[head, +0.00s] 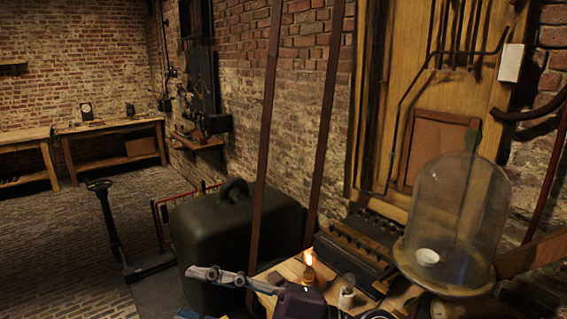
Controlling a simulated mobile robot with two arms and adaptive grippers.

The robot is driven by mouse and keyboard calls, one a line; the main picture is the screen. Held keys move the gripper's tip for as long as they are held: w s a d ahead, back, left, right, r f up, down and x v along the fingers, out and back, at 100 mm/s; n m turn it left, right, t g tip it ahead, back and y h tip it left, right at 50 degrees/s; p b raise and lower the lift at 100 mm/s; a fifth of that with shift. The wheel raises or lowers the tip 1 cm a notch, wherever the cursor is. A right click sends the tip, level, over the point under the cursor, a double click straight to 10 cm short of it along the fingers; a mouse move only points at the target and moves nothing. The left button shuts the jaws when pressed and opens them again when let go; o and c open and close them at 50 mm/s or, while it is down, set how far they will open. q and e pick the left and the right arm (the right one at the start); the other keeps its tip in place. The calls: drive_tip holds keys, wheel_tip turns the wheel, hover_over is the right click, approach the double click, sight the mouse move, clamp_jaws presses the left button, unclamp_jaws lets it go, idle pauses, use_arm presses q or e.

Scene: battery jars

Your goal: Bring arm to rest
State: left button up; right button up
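My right gripper (200,273) shows at the bottom centre of the head view, its grey fingers pointing left from a dark purple body. The fingers overlap in this view, so their opening is unclear. I see nothing held at their tips. They pass in front of the lower part of a large dark green case. My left gripper is not in view. No battery jar is clearly identifiable.
The dark green case (235,228) stands left of a wooden bench (285,270). On the bench are a small burning lamp (308,272), a pale-topped small item (347,297) and a glass bell jar (455,200). Brick floor (60,260) is open at left.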

drive_tip(key=w+d+r+m+t+h, duration=0.1)
drive_tip(key=w+d+m+t+h, duration=0.9)
drive_tip(key=d+m+t, duration=0.7)
drive_tip(key=d+f+m+g+h, duration=0.1)
drive_tip(key=d+f+m+h, duration=0.45)
drive_tip(key=f, duration=0.45)
drive_tip(key=d+f+m+g+h, duration=0.2)
drive_tip(key=d+f+m+h, duration=0.3)
drive_tip(key=d+f, duration=0.3)
drive_tip(key=s+d+f+g, duration=0.2)
drive_tip(key=s+f+g, duration=0.9)
drive_tip(key=s+f, duration=1.2)
drive_tip(key=s+f+g+b, duration=0.1)
drive_tip(key=s+f+b, duration=0.15)
drive_tip(key=f, duration=1.15)
drive_tip(key=s+f+g+b, duration=0.1)
drive_tip(key=s+f+b, duration=0.15)
drive_tip(key=f, duration=1.25)
use_arm(q)
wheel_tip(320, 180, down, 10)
drive_tip(key=b, duration=0.5)
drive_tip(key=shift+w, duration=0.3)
use_arm(e)
drive_tip(key=s+d+f, duration=0.1)
drive_tip(key=s+f, duration=0.7)
drive_tip(key=f, duration=0.3)
drive_tip(key=s+d+f+g, duration=0.1)
drive_tip(key=s+d+f, duration=0.1)
drive_tip(key=s+f, duration=0.7)
drive_tip(key=shift+f, duration=0.9)
